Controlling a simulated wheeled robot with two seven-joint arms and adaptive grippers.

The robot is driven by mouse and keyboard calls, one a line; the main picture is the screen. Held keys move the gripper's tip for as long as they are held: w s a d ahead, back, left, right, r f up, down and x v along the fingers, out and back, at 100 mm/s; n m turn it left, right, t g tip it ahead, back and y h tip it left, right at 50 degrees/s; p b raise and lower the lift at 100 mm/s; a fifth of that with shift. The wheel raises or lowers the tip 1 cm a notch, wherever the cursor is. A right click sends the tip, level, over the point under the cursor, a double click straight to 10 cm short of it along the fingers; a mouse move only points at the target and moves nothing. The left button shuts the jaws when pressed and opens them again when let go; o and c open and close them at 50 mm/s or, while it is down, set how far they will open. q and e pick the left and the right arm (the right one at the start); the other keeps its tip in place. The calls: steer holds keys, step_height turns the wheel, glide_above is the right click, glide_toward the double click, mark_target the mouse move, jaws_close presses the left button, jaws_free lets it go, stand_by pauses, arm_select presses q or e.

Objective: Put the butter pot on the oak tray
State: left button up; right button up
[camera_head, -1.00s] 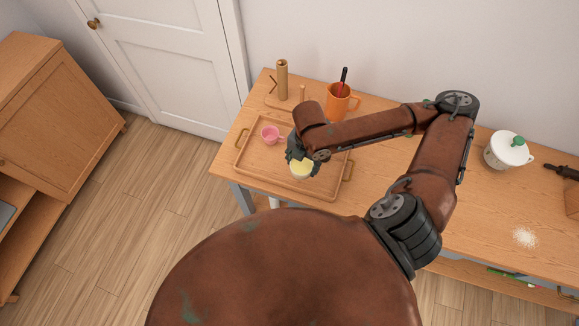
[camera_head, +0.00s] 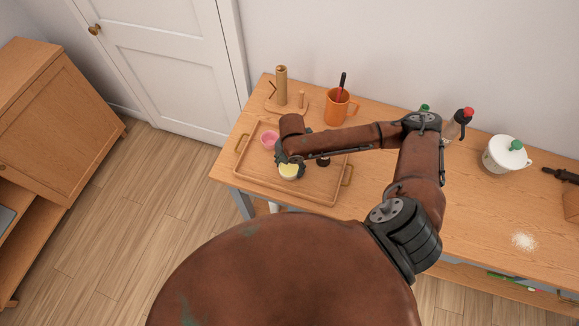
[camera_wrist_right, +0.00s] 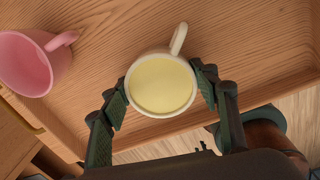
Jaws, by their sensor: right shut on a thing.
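The butter pot (camera_head: 289,170) is a small cream cup with a handle and pale yellow contents. It is over the middle of the oak tray (camera_head: 312,187), a rimmed wooden tray with brass handles. My right gripper (camera_head: 287,163) is shut on the pot. In the right wrist view the pot (camera_wrist_right: 161,84) is upright between the two fingers of the gripper (camera_wrist_right: 160,96), above the tray's wood (camera_wrist_right: 245,35). I cannot tell whether its base touches the tray. My left gripper is not in view.
A pink cup (camera_head: 268,140) stands on the tray, left of the pot. Behind the tray are a wooden stand (camera_head: 281,88) and an orange mug (camera_head: 337,108).

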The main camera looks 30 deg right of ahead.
mark_target(290, 167)
steer(key=o, duration=1.5)
steer(key=shift+f, duration=0.1)
steer(key=shift+c, duration=0.2)
step_height(290, 167, up, 12)
steer(key=shift+s, duration=0.2)
steer(key=shift+d, duration=0.1)
